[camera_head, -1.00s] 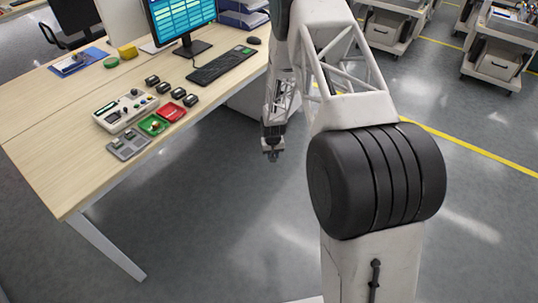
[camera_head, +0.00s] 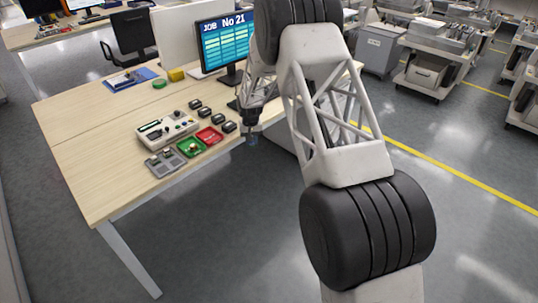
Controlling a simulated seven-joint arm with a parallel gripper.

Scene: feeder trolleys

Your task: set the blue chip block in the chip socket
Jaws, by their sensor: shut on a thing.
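My gripper (camera_head: 252,140) hangs just off the front right edge of the desk, pointing down. It is shut on a small bluish thing, which looks like the blue chip block; it is too small and dark to make out its shape. The pale test board (camera_head: 168,130) lies on the desk to the left, with a dark slot, a green part and several knobs. A grey plate with raised parts (camera_head: 165,163) lies in front of it at the desk edge. I cannot tell which recess is the chip socket. The gripper is apart from both.
A green tray (camera_head: 190,147) and a red tray (camera_head: 209,135) lie between board and gripper. Several small black boxes (camera_head: 206,110) stand behind them. A monitor (camera_head: 224,42) stands at the back. The desk's left part (camera_head: 90,150) is clear; trolleys (camera_head: 437,58) stand far right.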

